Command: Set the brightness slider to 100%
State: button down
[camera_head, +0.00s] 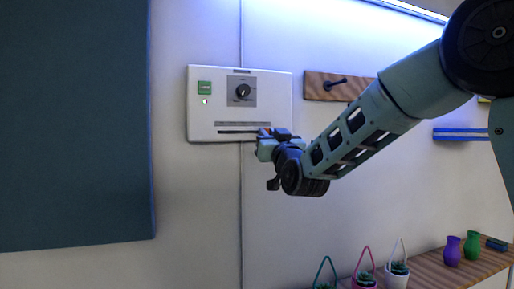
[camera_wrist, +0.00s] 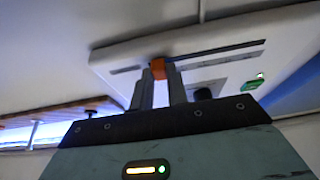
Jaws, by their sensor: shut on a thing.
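The white control panel (camera_head: 205,120) is mounted on the wall. A dark horizontal slider slot (camera_head: 235,132) runs along its lower part, with a grey marked strip (camera_head: 240,123) above it. The orange slider knob (camera_head: 266,131) is toward the slot's right end in the head view, partly hidden by my gripper (camera_head: 264,138). In the wrist view, the orange knob (camera_wrist: 158,69) is between the fingertips of my gripper (camera_wrist: 160,77), which is shut on it. The bare slot (camera_wrist: 225,50) runs from the knob to the upper right there. Markings are too small to read.
A wooden board with a dark peg (camera_head: 335,84) hangs to the right. A shelf (camera_head: 446,272) with pots and vases stands below.

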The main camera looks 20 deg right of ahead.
jog(key=shift+d, duration=0.3)
jog(key=c, duration=1.4)
grip_release()
jog(key=shift+d, duration=0.1)
jog(key=shift+o, duration=0.2)
jog(key=b+v, duration=0.8)
jog(key=v, duration=0.9)
jog(key=shift+s, duration=0.25)
jog(key=shift+f, duration=0.1)
